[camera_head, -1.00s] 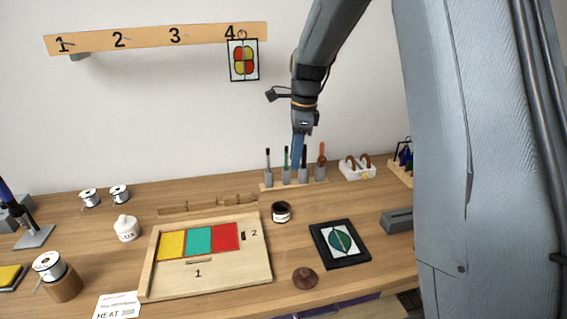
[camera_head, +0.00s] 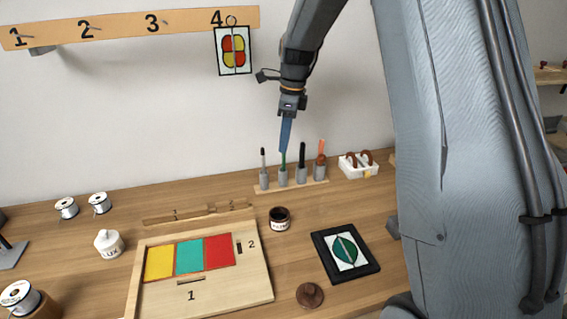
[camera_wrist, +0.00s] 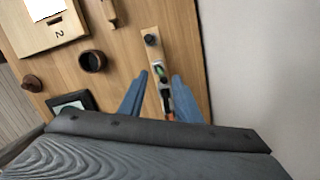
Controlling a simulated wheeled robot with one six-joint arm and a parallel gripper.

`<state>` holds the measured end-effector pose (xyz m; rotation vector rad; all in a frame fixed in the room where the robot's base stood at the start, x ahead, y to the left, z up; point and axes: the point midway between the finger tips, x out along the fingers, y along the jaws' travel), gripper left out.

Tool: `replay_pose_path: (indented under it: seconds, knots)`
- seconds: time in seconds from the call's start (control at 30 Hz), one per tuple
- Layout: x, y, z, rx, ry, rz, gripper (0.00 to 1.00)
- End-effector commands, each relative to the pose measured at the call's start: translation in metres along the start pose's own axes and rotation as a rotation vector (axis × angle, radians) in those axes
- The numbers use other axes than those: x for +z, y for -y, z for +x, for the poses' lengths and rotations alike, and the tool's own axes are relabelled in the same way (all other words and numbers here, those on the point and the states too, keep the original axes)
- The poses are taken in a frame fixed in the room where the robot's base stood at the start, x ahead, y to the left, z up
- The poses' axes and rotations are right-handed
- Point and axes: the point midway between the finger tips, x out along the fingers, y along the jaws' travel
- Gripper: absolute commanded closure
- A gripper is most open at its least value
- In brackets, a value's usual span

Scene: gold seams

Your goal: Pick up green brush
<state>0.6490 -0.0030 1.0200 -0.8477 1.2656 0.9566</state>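The green brush (camera_head: 283,163) stands upright in a grey cup, second from the left in a wooden rack (camera_head: 318,184) at the back of the bench. My gripper (camera_head: 284,149) points down directly over it, its blue fingers partly hiding the brush's top. In the wrist view my gripper (camera_wrist: 160,75) is open, with its two fingers apart on either side of the rack row. A green bit of the brush (camera_wrist: 162,97) shows between them. I cannot tell whether the fingers touch it.
In the rack, a dark brush (camera_head: 263,158) stands left of the green one; a black one (camera_head: 302,156) and an orange one (camera_head: 321,150) stand right. A white caddy (camera_head: 358,168) is further right. A dark jar (camera_head: 279,219) sits in front. The wall is close behind.

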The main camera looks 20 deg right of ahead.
Motion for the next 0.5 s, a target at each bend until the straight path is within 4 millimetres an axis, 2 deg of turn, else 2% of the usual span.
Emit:
replay_pose_path:
  seconds: [0.5]
  knots:
    - [-0.001, -0.002, 0.06, 0.002, -0.001, 0.001, 0.69]
